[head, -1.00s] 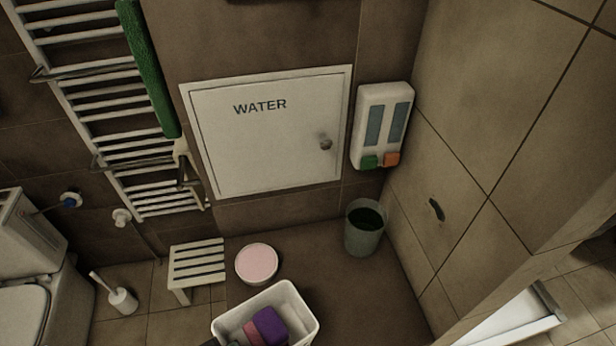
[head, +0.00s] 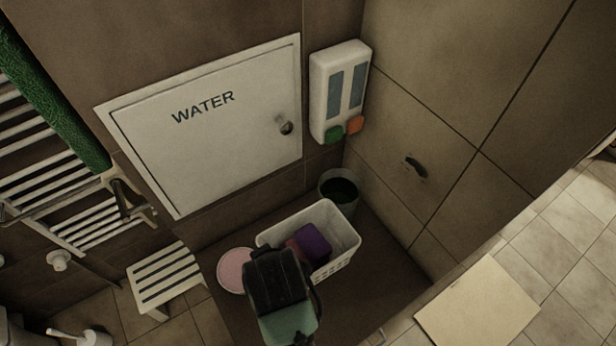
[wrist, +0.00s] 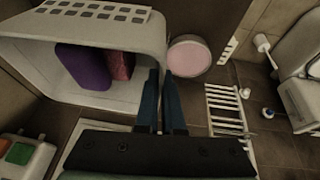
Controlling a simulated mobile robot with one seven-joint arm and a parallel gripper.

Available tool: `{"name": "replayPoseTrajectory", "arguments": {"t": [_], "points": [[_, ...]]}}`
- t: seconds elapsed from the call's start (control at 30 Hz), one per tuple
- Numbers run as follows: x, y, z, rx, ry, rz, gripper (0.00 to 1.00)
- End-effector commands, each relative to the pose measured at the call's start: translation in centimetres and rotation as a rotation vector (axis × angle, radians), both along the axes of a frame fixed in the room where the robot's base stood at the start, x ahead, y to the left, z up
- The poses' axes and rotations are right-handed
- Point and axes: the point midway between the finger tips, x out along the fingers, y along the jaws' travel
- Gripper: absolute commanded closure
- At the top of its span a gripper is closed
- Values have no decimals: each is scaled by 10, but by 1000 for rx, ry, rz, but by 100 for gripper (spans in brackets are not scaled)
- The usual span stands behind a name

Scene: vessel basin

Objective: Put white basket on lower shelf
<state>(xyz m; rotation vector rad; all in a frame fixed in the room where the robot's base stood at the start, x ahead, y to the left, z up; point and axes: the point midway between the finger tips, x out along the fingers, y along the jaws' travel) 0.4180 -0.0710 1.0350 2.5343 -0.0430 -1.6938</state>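The white basket (head: 345,258) has slotted sides and holds a purple item (head: 314,241) and a reddish item (head: 293,249). In the head view it sits right of the pink round item and in front of the bin, and looks held off the floor. My gripper (head: 283,258) is at its near left side. In the wrist view, the two dark fingers (wrist: 161,75) are close together on either side of the basket's wall (wrist: 158,45). The head view hides the fingertips. I cannot identify a lower shelf in these frames.
A pink round item (head: 232,268) and a white slatted stool (head: 163,277) stand left of the basket. A dark bin (head: 338,188) is in the corner behind it. A soap dispenser (head: 340,92) hangs on the wall. A pale flat panel (head: 480,308) lies at lower right, beyond a wall edge.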

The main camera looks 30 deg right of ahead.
Motion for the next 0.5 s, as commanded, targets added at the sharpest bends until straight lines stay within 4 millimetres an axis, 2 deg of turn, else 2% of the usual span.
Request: {"name": "replayPoseTrajectory", "arguments": {"t": [0.07, 0.3, 0.5], "points": [[-1, -5, -5, 1, 3, 7, 100], [-3, -6, -48, 0, 4, 10, 100], [-2, -6, -68, 1, 2, 9, 100]]}}
